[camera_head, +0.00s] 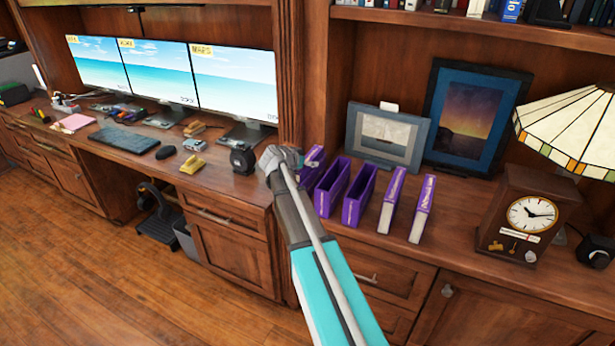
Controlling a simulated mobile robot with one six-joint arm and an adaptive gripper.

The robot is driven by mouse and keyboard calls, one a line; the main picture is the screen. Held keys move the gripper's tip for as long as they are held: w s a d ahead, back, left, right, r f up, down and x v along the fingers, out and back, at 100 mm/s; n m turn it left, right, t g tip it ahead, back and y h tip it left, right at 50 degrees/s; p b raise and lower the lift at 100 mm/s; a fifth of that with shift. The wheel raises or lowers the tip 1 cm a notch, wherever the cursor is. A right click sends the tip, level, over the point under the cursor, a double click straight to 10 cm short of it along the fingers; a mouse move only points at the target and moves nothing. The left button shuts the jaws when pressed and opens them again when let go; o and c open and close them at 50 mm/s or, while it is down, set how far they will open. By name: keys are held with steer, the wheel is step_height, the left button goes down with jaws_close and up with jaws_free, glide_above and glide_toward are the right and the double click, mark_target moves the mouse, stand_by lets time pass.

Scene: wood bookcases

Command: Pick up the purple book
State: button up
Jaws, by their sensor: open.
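Several purple items stand in a row on the right counter. The two at the right look like upright purple books, one (391,200) beside another (423,207), with pale sides showing. Left of them are two purple open-topped holders, one (331,187) and another (358,195), dark inside. A smaller purple item (314,161) is at the row's left end, partly hidden by my gripper. My gripper (274,157) is open at the end of my teal and grey arm, left of the row. Its fingertips are hard to make out, and I see nothing held in it.
A framed boat picture (387,137) and a dark framed picture (472,117) stand behind the row. A wooden clock (527,216) and a lamp (574,128) are at right. Monitors (236,85) and a black tape-like object (243,157) are left of my gripper.

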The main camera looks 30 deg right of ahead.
jaws_close()
stand_by(0.5)
steer(key=shift+r, duration=0.25)
step_height(320, 180, up, 18)
steer(key=p, duration=1.8)
steer(key=shift+f, duration=0.25)
